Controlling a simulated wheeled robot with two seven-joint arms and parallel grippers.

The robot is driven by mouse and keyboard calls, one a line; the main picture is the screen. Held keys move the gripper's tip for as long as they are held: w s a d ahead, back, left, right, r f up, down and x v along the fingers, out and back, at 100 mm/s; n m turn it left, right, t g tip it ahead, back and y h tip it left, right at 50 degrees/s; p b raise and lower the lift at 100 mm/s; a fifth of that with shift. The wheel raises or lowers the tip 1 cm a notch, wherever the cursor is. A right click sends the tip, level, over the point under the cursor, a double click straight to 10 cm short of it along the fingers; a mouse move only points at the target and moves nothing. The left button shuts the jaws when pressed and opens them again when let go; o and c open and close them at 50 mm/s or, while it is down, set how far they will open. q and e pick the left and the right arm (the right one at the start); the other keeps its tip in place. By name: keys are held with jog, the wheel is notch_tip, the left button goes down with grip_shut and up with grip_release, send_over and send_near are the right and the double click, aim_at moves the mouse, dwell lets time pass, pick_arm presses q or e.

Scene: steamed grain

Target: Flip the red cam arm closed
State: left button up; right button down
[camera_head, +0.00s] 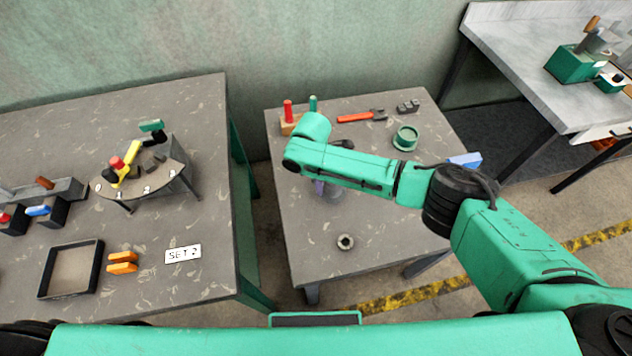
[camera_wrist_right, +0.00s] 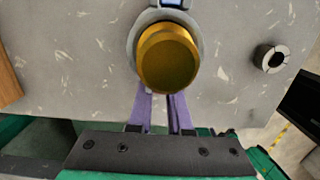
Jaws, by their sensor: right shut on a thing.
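My right gripper (camera_head: 326,188) is over the middle of the right table, largely hidden in the head view by its own arm. In the right wrist view its purple fingers (camera_wrist_right: 162,95) are shut on a brass cylinder (camera_wrist_right: 168,58) with a grey collar around it. A curved stand (camera_head: 165,182) on the left table carries a yellow lever (camera_head: 132,154) with a red part (camera_head: 117,162) beside it. A red-tipped piece (camera_head: 5,217) shows at the left edge. I cannot tell which red part is the cam arm. My left gripper is not in view.
A wooden block (camera_head: 290,126) with red and green upright handles, red-handled pliers (camera_head: 355,117) and a green ring (camera_head: 405,138) are at the right table's back. A slotted grey ring (camera_head: 345,241) lies near its front. A black tray (camera_head: 98,268) and orange pieces (camera_head: 122,262) sit front left.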

jog(key=c, duration=0.8)
grip_release()
jog(key=shift+c, duration=0.2)
notch_tip(320, 180, up, 14)
jog(key=a+b, duration=0.1)
jog(key=b, duration=0.1)
jog(key=shift+s+a+r, duration=0.15)
jog(key=shift+a+r, duration=0.05)
jog(key=shift+r, duration=0.05)
jog(key=shift+f, duration=0.1)
